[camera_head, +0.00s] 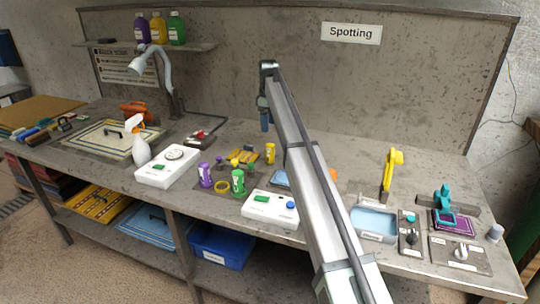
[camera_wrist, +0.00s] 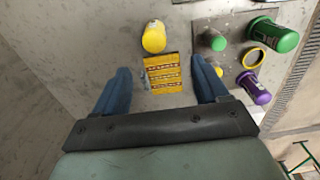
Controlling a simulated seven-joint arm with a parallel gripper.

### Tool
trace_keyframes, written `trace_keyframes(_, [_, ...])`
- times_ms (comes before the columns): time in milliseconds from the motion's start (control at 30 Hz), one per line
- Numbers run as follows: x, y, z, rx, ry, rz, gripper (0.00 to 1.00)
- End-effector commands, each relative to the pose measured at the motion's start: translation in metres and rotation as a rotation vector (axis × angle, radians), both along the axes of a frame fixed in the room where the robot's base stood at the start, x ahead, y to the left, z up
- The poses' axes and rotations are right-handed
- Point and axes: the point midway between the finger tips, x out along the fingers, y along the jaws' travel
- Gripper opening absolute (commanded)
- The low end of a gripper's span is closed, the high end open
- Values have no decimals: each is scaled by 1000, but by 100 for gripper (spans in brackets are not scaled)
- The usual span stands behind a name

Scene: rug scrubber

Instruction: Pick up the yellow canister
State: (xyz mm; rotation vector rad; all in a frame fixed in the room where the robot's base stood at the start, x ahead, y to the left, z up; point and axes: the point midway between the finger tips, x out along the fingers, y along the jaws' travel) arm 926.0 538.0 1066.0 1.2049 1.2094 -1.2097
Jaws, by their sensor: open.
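The yellow canister (camera_head: 270,153) stands on the grey workbench, right of the other canisters in the head view. In the wrist view the yellow canister (camera_wrist: 154,36) shows from above, beyond the fingertips and roughly between their lines. My gripper (camera_head: 265,122) is above the bench, with its blue fingers pointing down. In the wrist view my gripper (camera_wrist: 160,66) has its two blue fingers wide apart with nothing held between them. A yellow printed card (camera_wrist: 163,73) shows between the fingers, nearer than the canister.
A purple canister (camera_head: 205,175), green canister (camera_head: 238,182) and yellow ring (camera_head: 221,186) are left of the yellow canister. A white device (camera_head: 270,207) stands in front. A white spray bottle (camera_head: 138,145) and lamp (camera_head: 165,75) are farther left. The back wall panel rises behind.

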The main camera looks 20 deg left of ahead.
Motion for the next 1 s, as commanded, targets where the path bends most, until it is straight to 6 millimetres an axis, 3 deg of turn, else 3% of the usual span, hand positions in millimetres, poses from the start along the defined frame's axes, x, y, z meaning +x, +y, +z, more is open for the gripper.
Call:
trace_keyframes(500, [1, -1, -74, 2, 0, -2, 73])
trace_keyframes(767, [3, -1, -88, 2, -1, -2, 73])
trace_keyframes(1000, [10, -3, -116, 2, -1, -3, 73])
